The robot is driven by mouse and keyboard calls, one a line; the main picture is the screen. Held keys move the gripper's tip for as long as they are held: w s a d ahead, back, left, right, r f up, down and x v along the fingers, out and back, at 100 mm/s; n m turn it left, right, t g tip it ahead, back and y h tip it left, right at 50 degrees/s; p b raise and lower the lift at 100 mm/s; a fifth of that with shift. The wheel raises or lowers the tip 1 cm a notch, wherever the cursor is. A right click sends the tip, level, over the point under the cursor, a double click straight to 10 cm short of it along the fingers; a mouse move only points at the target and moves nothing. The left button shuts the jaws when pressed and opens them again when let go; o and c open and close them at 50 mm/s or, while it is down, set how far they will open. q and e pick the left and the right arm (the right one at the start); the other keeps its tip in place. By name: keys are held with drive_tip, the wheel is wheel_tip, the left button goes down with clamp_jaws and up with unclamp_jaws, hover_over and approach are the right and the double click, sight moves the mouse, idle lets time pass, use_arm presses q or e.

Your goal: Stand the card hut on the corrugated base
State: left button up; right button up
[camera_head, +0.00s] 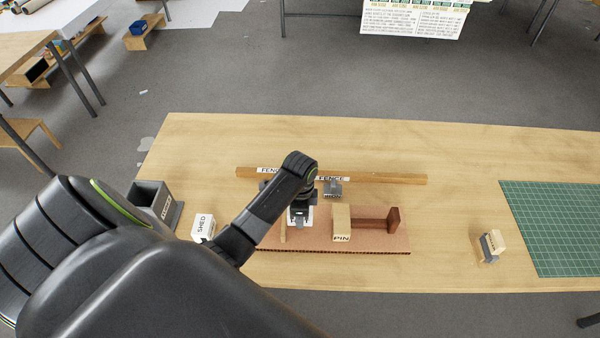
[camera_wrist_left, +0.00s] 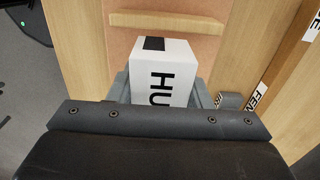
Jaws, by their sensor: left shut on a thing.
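The card hut is a white block lettered HU in the left wrist view (camera_wrist_left: 160,77). It sits between the fingers of my left gripper (camera_wrist_left: 165,95), which is shut on it. In the head view, my left gripper (camera_head: 301,216) points down over the left part of the corrugated base (camera_head: 300,242), and a little of the white hut shows beneath my arm. The base is a flat brown sheet with a ribbed front edge. I cannot tell whether the hut touches it.
A PIN block (camera_head: 342,223) and dark wooden piece (camera_head: 375,224) stand on the base, right of the gripper. A FENCE bar (camera_head: 390,178) and small grey block (camera_head: 333,188) lie behind. A SHED box (camera_head: 203,228) stands left. A green mat (camera_head: 560,225) lies far right.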

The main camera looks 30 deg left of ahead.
use_arm(q)
drive_tip(key=f, duration=0.3)
drive_tip(key=shift+w+a+f, duration=0.15)
drive_tip(key=shift+w+f, duration=0.05)
drive_tip(key=shift+f, duration=0.7)
drive_tip(key=o, duration=1)
drive_tip(key=shift+r, duration=0.1)
drive_tip(key=shift+c, duration=0.2)
use_arm(e)
drive_tip(key=shift+w+a+r, duration=0.2)
drive_tip(key=shift+w+a, duration=0.1)
drive_tip(key=shift+w, duration=0.35)
